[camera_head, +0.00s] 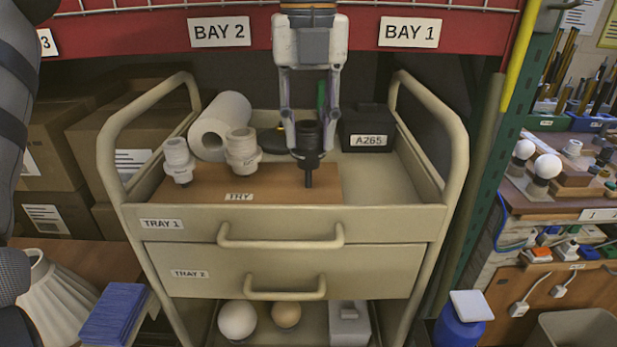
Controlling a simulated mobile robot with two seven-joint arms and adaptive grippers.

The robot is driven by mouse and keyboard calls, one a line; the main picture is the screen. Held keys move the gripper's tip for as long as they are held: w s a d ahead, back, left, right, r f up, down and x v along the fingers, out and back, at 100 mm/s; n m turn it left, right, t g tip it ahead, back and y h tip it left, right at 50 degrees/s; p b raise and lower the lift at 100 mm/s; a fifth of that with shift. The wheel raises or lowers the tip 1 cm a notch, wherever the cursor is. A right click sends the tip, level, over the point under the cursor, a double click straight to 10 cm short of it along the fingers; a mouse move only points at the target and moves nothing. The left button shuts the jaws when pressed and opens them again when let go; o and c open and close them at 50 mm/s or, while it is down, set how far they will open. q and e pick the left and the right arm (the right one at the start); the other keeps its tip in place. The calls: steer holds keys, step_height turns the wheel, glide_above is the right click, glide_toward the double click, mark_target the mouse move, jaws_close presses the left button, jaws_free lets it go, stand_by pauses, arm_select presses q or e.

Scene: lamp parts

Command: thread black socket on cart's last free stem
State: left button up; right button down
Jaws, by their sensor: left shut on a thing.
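The black socket (308,137) is upright between the fingers of my left gripper (308,150), which comes down from above and is shut on it. A short dark stem (308,179) shows directly below the socket, above the brown board (215,190) marked TRY. The socket is in line with this stem; I cannot tell whether it is around it or just above it. Two white sockets stand upright on the same board, one at the left (178,160) and one in the middle (242,152). My right gripper is not in view.
The board lies in the top tray of the beige cart (290,223). A white roll (220,125) lies behind the white sockets. A black box (367,128) marked A265 stands at the back right. Raised handles (455,130) flank the cart.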

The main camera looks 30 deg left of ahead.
mark_target(308, 147)
arm_select(q)
steer(key=shift+f, duration=1)
stand_by(1.2)
steer(key=o, duration=0.6)
jaws_close()
steer(key=shift+f, duration=0.1)
steer(key=shift+f, duration=0.15)
steer(key=m, duration=0.7)
steer(key=shift+f, duration=0.15)
steer(key=m, duration=0.5)
steer(key=shift+f+m, duration=0.15)
steer(key=shift+m, duration=0.75)
